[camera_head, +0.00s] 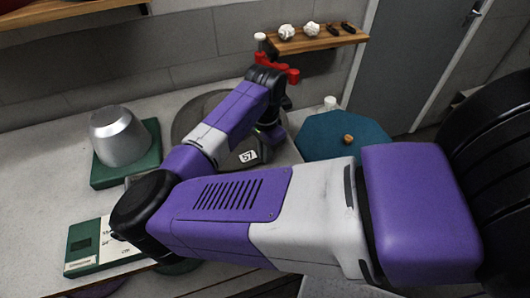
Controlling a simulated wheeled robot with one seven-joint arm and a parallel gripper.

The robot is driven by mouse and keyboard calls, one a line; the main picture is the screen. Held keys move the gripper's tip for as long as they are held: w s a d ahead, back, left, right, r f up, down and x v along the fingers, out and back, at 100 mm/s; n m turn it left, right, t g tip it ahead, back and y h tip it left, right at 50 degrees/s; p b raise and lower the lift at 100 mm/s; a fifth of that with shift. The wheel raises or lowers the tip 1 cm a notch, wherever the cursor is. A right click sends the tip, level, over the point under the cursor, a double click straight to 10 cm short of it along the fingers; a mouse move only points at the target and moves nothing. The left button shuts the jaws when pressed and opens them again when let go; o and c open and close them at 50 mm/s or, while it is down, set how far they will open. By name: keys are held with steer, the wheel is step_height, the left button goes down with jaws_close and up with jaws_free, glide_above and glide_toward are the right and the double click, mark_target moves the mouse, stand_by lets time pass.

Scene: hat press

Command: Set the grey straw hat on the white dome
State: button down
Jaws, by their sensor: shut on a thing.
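The grey straw hat (186,117) shows as a dark grey round shape in the middle of the counter area, partly covered by my purple arm. My gripper (269,134) is at the right part of the hat, pointing down, and is shut on it. The fingertips are mostly hidden, and I cannot tell whether the hat touches anything below. I cannot make out a clearly white dome; it may be hidden behind the hat or my arm. A shiny silver-grey rounded block (118,138) stands on a green base (151,160) at the left, apart from the hat.
A teal octagonal board (323,142) with a small wooden knob (348,139) lies right of my gripper. A green-and-white box (88,245) lies at the front left. A wooden shelf (318,42) with small items is on the back wall. The pale counter (35,165) is clear at the far left.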

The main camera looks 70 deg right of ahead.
steer(key=c, duration=1.4)
jaws_free()
steer(key=shift+c, duration=0.2)
step_height(320, 180, up, 8)
steer(key=shift+f+b, duration=0.1)
steer(key=shift+b, duration=0.2)
